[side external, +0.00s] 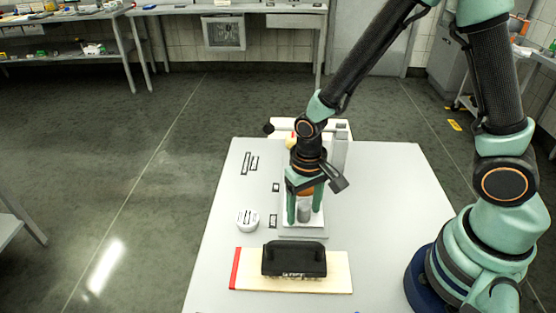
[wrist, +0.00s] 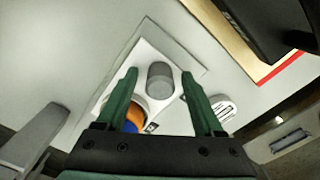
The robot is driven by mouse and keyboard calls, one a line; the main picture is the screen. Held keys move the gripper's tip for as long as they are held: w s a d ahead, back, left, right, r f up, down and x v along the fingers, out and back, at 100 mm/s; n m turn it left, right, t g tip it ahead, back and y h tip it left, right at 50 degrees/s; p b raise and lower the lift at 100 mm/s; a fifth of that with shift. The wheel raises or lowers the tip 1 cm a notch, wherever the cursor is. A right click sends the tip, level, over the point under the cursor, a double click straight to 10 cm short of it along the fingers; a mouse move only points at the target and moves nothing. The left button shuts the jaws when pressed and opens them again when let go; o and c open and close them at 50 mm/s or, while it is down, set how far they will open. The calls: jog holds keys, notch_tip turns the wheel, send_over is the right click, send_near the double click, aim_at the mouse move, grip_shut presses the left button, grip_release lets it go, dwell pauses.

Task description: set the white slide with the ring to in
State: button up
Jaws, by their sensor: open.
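My gripper (side external: 305,207) points down over a white plate on a grey base (side external: 303,234), with its green fingers apart. A grey cylinder (side external: 305,212) stands on the plate and shows between the fingers. In the wrist view my gripper (wrist: 160,85) is open, and the grey cylinder (wrist: 160,80) lies between the fingertips with gaps at both sides. The white plate (wrist: 146,55) lies around and beneath the cylinder. An orange and blue round part (wrist: 134,118) shows beside it, partly hidden by my gripper. I cannot clearly make out the ring.
A white round piece with a dark marking (side external: 248,220) sits left of the plate. In front, a black block (side external: 294,258) rests on a pale board (side external: 340,273) with a red left edge. A grey post (side external: 340,152) stands behind. Small dark-framed labels lie on the left tabletop.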

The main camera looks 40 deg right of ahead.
grip_shut()
dwell(1.4)
